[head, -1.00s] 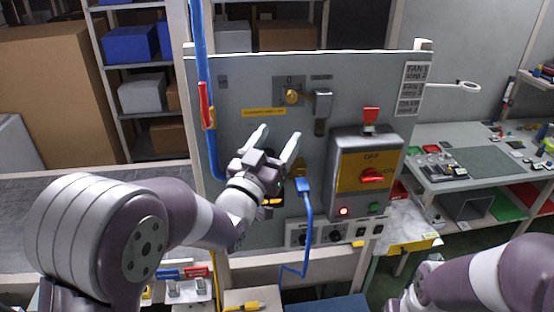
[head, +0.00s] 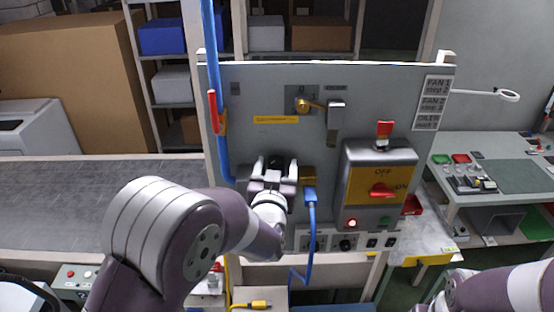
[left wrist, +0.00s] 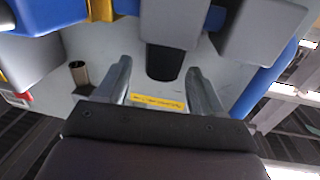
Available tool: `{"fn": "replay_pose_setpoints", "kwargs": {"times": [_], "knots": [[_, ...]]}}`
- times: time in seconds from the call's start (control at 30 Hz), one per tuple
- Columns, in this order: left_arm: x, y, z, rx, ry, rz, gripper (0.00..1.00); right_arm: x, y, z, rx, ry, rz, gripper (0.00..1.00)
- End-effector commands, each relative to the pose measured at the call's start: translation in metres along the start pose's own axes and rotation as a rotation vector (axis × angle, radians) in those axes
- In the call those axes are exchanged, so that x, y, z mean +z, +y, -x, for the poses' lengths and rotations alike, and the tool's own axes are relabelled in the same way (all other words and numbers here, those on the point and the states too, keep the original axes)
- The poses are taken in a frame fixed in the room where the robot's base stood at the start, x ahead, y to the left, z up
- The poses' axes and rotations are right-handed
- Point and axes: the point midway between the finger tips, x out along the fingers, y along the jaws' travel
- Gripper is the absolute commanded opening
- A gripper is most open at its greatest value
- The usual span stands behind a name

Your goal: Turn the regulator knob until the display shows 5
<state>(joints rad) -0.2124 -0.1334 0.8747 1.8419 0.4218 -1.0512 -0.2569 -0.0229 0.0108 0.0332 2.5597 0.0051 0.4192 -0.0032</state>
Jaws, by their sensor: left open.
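My left gripper (head: 275,168) is open in front of the grey panel (head: 270,85), left of its middle, with its fingers toward the panel. In the left wrist view, a dark round-ended part (left wrist: 163,62), seemingly the regulator knob, shows between and just beyond the two open fingers. I cannot tell whether the fingers touch it. The display is hidden behind my left gripper in the head view, and no number can be read. My right gripper is out of view; only part of my right arm shows at the lower right.
A blue cable plug (head: 309,194) sits close right of the left gripper. A blue pipe with a red lever (head: 214,112) runs down on the left. A switch box with a red rotary handle (head: 382,190) and a brass latch (head: 303,105) are also on the panel. A yellow label (left wrist: 158,103) shows near the fingers.

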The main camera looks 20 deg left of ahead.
Motion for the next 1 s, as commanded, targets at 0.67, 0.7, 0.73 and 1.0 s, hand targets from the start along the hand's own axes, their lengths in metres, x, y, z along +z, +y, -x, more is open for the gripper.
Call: {"fn": "replay_pose_setpoints", "kwargs": {"times": [0.67,0.7,0.73,1.0], "knots": [[0.003,0.0,-0.005,0.009,0.003,0.003,0.12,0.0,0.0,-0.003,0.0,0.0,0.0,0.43],[0.004,-0.001,-0.006,0.026,0.007,0.005,0.12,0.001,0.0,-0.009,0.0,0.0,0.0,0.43],[0.006,-0.002,-0.006,0.043,0.01,0.006,0.12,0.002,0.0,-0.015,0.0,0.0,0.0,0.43],[0.003,-0.007,-0.007,0.235,0.021,0.005,0.12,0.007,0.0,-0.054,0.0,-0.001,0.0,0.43]]}}
